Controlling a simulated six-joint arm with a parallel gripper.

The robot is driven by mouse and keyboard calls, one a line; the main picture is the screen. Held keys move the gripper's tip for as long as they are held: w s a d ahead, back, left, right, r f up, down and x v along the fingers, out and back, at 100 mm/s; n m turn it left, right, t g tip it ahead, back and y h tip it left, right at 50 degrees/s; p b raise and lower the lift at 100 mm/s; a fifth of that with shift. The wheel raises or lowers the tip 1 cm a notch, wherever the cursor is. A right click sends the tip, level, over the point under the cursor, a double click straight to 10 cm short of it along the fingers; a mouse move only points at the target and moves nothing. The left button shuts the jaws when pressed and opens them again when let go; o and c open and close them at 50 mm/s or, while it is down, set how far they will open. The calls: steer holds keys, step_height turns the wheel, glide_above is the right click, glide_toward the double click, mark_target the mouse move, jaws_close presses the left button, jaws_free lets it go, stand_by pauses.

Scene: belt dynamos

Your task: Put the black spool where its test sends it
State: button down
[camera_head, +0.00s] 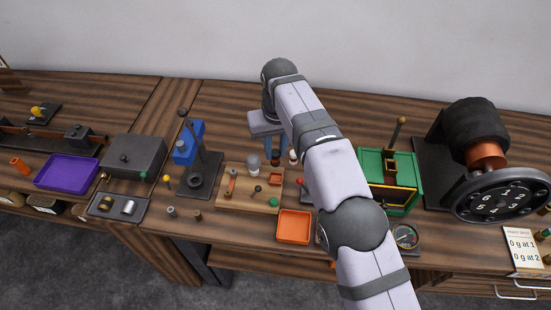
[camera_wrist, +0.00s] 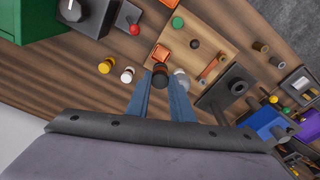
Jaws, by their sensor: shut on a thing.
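My gripper (camera_head: 276,148) is over the table behind the wooden test board (camera_head: 240,201). Its two blue fingers also show in the wrist view (camera_wrist: 161,92). They are shut on a small dark spool (camera_wrist: 160,77), black with a reddish-brown tint, near the fingertips. In the head view the spool is mostly hidden by the fingers. The bulb stands beside the right finger in the wrist view.
An orange tray (camera_head: 294,226) lies before the board; a purple tray (camera_head: 67,171) is far left. A green box (camera_head: 390,178), a gauge (camera_head: 405,237) and a numbered dial wheel (camera_head: 503,198) stand right. White and yellow spools (camera_wrist: 127,75) are near the gripper. A dark post stand (camera_head: 205,170) is left.

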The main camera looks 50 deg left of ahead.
steer(key=shift+r, duration=0.85)
steer(key=w+d+f+m+b, duration=0.1)
steer(key=d+m, duration=0.1)
steer(key=d, duration=0.9)
steer(key=w+d+f+m+b, duration=0.1)
steer(key=w+d+m, duration=0.15)
steer(key=d, duration=0.85)
steer(key=shift+s+d+f+p, duration=0.15)
steer(key=shift+f+p, duration=0.4)
steer(key=shift+f, duration=1.15)
steer(key=shift+s+a+f+p, duration=0.15)
steer(key=shift+f+p, duration=0.35)
steer(key=shift+f, duration=1.15)
steer(key=shift+s+d+f+p, duration=0.2)
steer(key=shift+f+p, duration=0.35)
steer(key=shift+f, duration=1.15)
steer(key=shift+f, duration=0.1)
steer(key=c, duration=1.6)
jaws_free()
steer(key=shift+o, duration=0.2)
